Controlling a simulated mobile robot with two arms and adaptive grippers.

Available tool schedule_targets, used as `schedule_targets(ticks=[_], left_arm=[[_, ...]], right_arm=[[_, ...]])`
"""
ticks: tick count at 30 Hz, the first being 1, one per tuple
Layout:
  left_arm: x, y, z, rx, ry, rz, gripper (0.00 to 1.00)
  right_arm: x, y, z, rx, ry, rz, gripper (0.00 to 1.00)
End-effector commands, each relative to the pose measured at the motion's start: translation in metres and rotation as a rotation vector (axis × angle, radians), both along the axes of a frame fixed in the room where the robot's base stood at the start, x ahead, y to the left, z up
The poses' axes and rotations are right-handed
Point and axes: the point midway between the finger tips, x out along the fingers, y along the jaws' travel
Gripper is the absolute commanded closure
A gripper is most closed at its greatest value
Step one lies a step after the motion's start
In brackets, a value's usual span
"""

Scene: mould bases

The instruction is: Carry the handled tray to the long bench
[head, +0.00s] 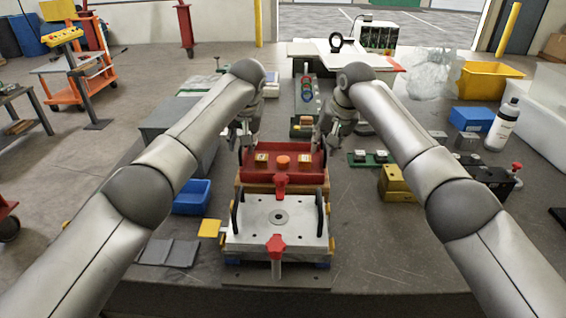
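A red tray (304,177) sits at the middle of a grey worktop (370,255), behind a metal plate. Inside it are an orange round piece and small yellow-and-dark blocks. Its handles are not clearly visible. My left gripper (242,146) is at the tray's back left corner. My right gripper (321,144) is at its back right corner, fingers pointing down. Both are too small and dark to tell whether the fingers are open, shut or touching the tray. Which surface is the long bench cannot be told.
The metal plate (258,232) with two black upright handles and red knobs stands in front of the tray. Blue bin (192,197) is left, yellow blocks (394,184) right, with a white bottle (502,127) farther right. A white-topped table (312,50) is behind.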

Motion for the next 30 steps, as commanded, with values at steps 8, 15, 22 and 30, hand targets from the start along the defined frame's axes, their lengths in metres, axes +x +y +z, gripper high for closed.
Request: schedule_targets(ticks=[8, 15, 22, 30], left_arm=[[0.0036, 0.0017, -0.0095, 0.001, 0.000, -0.001, 0.66], [0.0035, 0.0018, -0.0093, 0.001, 0.000, -0.001, 0.70], [0.0036, 0.0017, -0.0091, 0.001, 0.000, -0.001, 1.00], [0.0035, 0.0018, -0.0090, 0.001, 0.000, -0.001, 1.00]], right_arm=[[0.0036, 0.0022, -0.0092, 0.000, 0.000, 0.001, 0.67], [0.0037, 0.0019, -0.0091, 0.000, -0.001, 0.000, 0.71], [0.0037, 0.0018, -0.0090, 0.000, -0.001, 0.000, 1.00], [0.0036, 0.0018, -0.0089, 0.000, -0.001, 0.000, 1.00]])
